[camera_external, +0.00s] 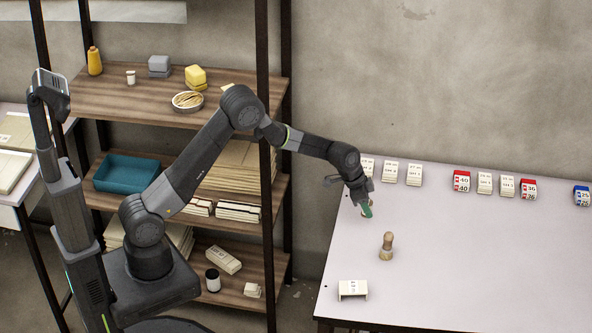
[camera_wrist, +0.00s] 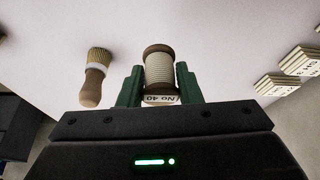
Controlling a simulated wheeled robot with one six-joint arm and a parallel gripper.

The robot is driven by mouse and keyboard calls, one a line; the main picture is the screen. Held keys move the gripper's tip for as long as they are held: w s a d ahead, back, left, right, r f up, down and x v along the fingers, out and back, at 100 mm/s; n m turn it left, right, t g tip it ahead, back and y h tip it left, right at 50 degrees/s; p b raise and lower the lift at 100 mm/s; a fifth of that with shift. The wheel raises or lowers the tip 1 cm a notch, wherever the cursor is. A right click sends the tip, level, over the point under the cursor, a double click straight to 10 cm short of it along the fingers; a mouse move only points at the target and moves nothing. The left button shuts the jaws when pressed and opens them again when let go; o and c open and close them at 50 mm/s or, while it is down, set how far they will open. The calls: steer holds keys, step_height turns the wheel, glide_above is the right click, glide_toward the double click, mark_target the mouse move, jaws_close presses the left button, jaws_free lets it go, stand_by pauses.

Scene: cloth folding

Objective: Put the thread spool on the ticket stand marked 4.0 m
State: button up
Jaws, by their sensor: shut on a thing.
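My gripper (camera_external: 366,209) is low over the left part of the pale table, its green fingers shut on the thread spool. In the wrist view the spool (camera_wrist: 160,72) has brown ends, pale thread and a label reading "No 40", and stands between the two fingers (camera_wrist: 159,88). In the external view the gripper mostly hides it. Whether it touches the table is unclear. Several cream ticket stands line the back of the table, among them one at the left (camera_external: 390,172) and one farther right (camera_external: 484,183). Their small print is too blurred to pick out 4.0 m.
A cream stand (camera_external: 353,289) is near the front edge. Red-marked boxes (camera_external: 461,181) and a blue one (camera_external: 582,195) share the back row. The table's middle and right are clear. A shelf (camera_external: 180,100) stands left.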

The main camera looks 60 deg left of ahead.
steer(key=shift+s+d+r, duration=0.15)
steer(key=shift+d+r, duration=0.1)
steer(key=shift+r, duration=0.3)
steer(key=shift+s+d+r, duration=0.1)
steer(key=shift+d+r, duration=0.15)
steer(key=shift+r, duration=0.25)
steer(key=s+d+r+m+b, duration=0.1)
steer(key=s+d+r+m, duration=0.1)
steer(key=s+d, duration=0.5)
steer(key=m+g+h+b, duration=0.1)
steer(key=m+b, duration=0.1)
glide_above(361, 294)
steer(key=a, duration=0.1)
steer(key=f, duration=0.3)
steer(key=shift+s+a+f, duration=0.15)
steer(key=shift+s+f, duration=0.15)
steer(key=shift+s, duration=0.1)
steer(key=shift+f, duration=2.15)
steer(key=shift+f, duration=0.15)
steer(key=o, duration=0.9)
steer(key=shift+o, duration=0.2)
